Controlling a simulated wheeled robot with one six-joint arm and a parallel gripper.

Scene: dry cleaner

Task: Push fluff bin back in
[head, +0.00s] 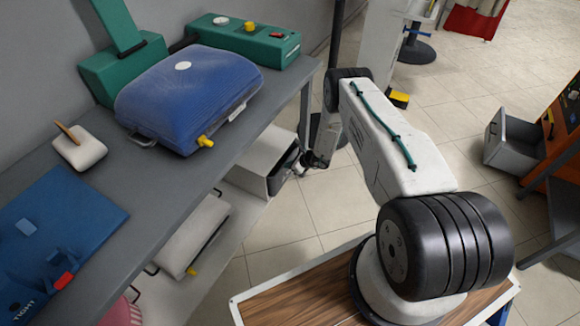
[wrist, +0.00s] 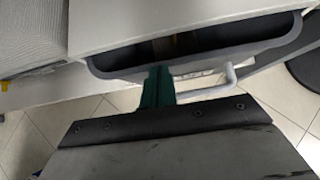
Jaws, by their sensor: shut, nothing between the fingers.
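The fluff bin looks to be the dark grey drawer (head: 281,176) of a white box (head: 262,150) under the table. In the wrist view the grey bin (wrist: 262,62) sticks partly out from under the white box top (wrist: 180,18), with a dark gap above its rim. Its pale handle (wrist: 212,88) is on the front. My gripper (head: 301,164) is at the bin's front; its shut green fingers (wrist: 157,80) show at the front wall, left of the handle's middle. I cannot tell whether they touch it. They hold nothing.
The grey table (head: 160,190) carries a blue ironing unit (head: 190,95), green machines and a blue folded item (head: 55,240). A white case (head: 195,235) lies on the lower shelf. Another grey bin (head: 513,140) stands at the right by an orange cart.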

